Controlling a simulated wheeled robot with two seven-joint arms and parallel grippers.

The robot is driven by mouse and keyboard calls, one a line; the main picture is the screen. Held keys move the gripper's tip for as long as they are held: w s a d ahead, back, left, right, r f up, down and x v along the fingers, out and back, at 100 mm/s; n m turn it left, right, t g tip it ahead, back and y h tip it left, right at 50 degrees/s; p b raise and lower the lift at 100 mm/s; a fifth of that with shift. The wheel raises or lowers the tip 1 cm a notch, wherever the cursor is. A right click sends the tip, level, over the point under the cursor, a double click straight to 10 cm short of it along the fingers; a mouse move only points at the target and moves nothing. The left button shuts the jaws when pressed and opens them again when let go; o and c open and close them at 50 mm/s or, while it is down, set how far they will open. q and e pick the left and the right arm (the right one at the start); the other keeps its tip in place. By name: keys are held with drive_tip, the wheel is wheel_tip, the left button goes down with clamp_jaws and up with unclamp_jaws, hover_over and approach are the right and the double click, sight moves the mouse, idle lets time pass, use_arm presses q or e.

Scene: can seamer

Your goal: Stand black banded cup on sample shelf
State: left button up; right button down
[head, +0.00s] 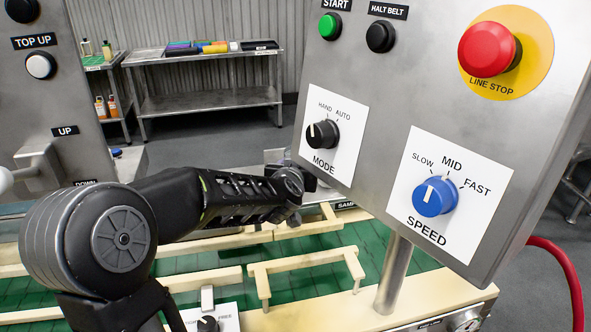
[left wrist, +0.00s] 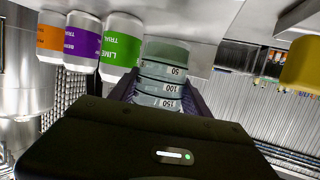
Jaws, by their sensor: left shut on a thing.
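My left gripper (head: 298,188) reaches to the middle of the head view, beside the lower left edge of the control panel. In the left wrist view my left gripper (left wrist: 160,92) is shut on a clear greenish cup (left wrist: 163,70) with dark bands marked 50, 100 and 150. I cannot make out the cup in the head view. A dark label (head: 346,205) starting "SAM" shows under the panel's edge; the sample shelf is mostly hidden by the panel and my arm. In the left wrist view a pale surface (left wrist: 190,18) adjoins the cup's end; I cannot tell whether they touch.
Orange, purple and green (left wrist: 121,48) cans stand in a row beside the cup. The control panel (head: 385,110) blocks the right side. A green belt (head: 310,285) with cream rails (head: 300,263) runs below my arm. A steel table (head: 205,100) stands far back.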

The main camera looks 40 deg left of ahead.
use_arm(q)
drive_tip(key=shift+w+a, duration=1.1)
drive_tip(key=shift+a, duration=0.25)
drive_tip(key=shift+w+a, duration=0.3)
drive_tip(key=shift+a, duration=0.1)
drive_tip(key=shift+f+b, duration=0.6)
drive_tip(key=shift+f, duration=1.1)
drive_tip(key=shift+f, duration=0.15)
drive_tip(key=o, duration=1.5)
drive_tip(key=shift+d, duration=0.1)
drive_tip(key=shift+o, duration=0.2)
